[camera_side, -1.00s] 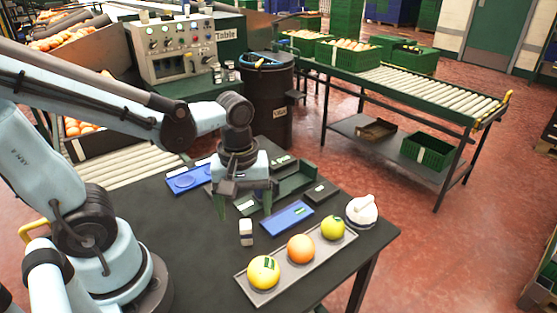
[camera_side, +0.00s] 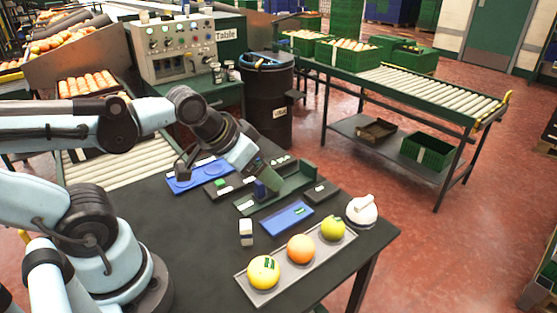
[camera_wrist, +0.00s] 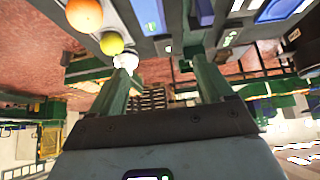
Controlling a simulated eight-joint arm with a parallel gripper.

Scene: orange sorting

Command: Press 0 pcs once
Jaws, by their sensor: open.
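My gripper (camera_side: 266,182) is tilted over the back of the dark table, its fingers pointing down and to the right beside the long green tray (camera_side: 297,182). In the wrist view its two green fingers (camera_wrist: 160,88) are apart with nothing held between them. A dark box with a green button (camera_side: 221,183) lies left of the gripper, and a small dark box (camera_side: 321,192) lies to its right. No "0 pcs" label is readable in either view, so I cannot tell which control bears it. I cannot tell whether the fingers touch the tray.
A blue pad (camera_side: 287,218), white block (camera_side: 246,240) and white domed object (camera_side: 362,211) stand nearby. A grey fruit tray (camera_side: 282,270) holds yellow (camera_side: 263,272), orange (camera_side: 301,249) and yellow-green (camera_side: 332,228) fruits. Another blue pad (camera_side: 184,184) lies back left.

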